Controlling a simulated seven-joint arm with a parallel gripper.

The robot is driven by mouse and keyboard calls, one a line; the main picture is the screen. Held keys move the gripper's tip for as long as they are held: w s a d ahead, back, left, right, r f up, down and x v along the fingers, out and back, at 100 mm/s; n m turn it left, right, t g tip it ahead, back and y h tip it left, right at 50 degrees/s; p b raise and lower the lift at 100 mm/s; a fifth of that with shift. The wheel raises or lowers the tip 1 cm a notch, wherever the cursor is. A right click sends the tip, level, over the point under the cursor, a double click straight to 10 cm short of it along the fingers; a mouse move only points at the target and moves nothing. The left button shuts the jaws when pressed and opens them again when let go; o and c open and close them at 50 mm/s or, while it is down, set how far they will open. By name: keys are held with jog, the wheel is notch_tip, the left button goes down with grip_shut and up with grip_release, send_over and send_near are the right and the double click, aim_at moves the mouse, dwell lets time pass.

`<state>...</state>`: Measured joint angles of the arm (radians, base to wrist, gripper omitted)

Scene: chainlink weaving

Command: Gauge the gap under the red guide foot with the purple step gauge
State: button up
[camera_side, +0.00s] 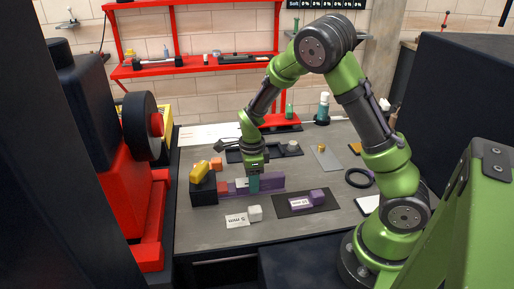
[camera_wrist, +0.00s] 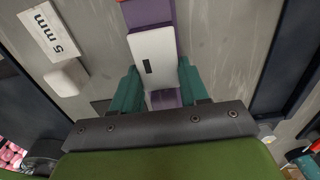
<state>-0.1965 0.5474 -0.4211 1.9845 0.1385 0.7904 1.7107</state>
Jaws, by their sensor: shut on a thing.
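My gripper (camera_side: 253,183), with teal fingers, is low over the table, and in the wrist view (camera_wrist: 157,88) its fingers close on both sides of a white slab (camera_wrist: 153,58) with a dark slot. The slab lies over a long purple bar (camera_side: 270,181); whether they touch is unclear. The red guide foot (camera_side: 227,187) seems to be at the bar's left end, and a dark red part shows at the top of the wrist view (camera_wrist: 147,12). A smaller purple block (camera_side: 316,194) sits on a dark mat. I cannot tell which purple piece is the step gauge.
A black block (camera_side: 203,191) with a yellow part (camera_side: 199,171) on top stands left of the bar. A white block (camera_side: 255,212) and a "5 mm" card (camera_side: 237,220) lie in front. A black ring (camera_side: 359,178) lies right.

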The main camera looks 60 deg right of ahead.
jog(key=shift+w+a, duration=0.1)
jog(key=shift+a, duration=0.05)
dwell(0.3)
jog(key=shift+s+d, duration=3.7)
jog(key=shift+d, duration=0.05)
jog(key=shift+r, duration=0.1)
jog(key=shift+r, duration=2.9)
